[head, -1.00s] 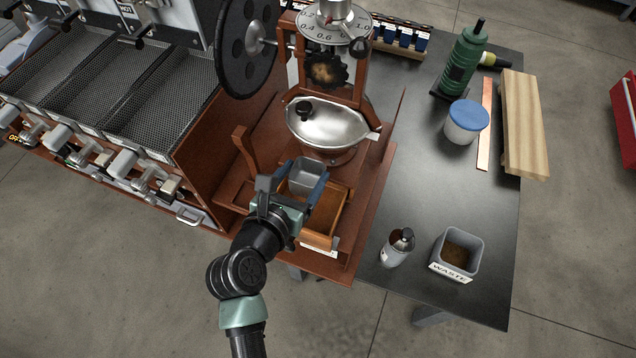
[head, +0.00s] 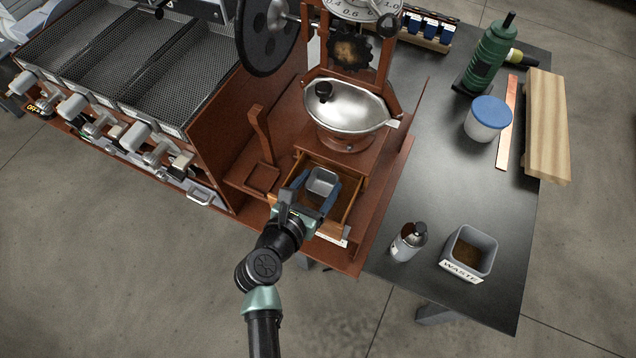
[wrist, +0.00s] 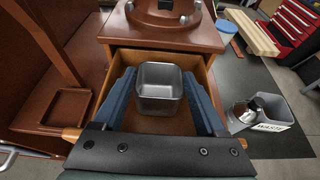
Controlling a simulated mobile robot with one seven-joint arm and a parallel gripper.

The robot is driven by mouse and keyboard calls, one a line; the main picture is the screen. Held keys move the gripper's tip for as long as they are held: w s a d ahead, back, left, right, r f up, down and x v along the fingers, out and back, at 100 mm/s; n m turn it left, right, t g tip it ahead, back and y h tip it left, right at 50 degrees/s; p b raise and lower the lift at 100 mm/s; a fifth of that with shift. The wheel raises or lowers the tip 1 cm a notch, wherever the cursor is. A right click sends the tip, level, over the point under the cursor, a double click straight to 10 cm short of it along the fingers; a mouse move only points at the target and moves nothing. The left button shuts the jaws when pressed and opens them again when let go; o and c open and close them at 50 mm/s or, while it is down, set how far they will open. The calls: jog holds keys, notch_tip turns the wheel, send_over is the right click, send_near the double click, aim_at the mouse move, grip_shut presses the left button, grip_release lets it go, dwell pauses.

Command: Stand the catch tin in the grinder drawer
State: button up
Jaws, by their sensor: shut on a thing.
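The catch tin (head: 322,182) is a small grey square open cup. It is upright and empty, and sits within the walls of the pulled-out wooden grinder drawer (head: 352,207). In the wrist view the tin (wrist: 160,104) is inside the drawer (wrist: 203,76), toward its middle. My gripper (head: 317,191) is shut on the tin, with a blue finger on either side. Both fingers reach down into the drawer. The tin's base is hidden, so I cannot tell whether it touches the drawer floor.
The grinder's silver bowl (head: 345,108) is behind the drawer. A wooden post with a square base (head: 262,178) stands to the left. The dark table (head: 430,170) has free room.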

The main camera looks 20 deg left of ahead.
jog(key=shift+f, duration=0.1)
jog(key=o, duration=1.5)
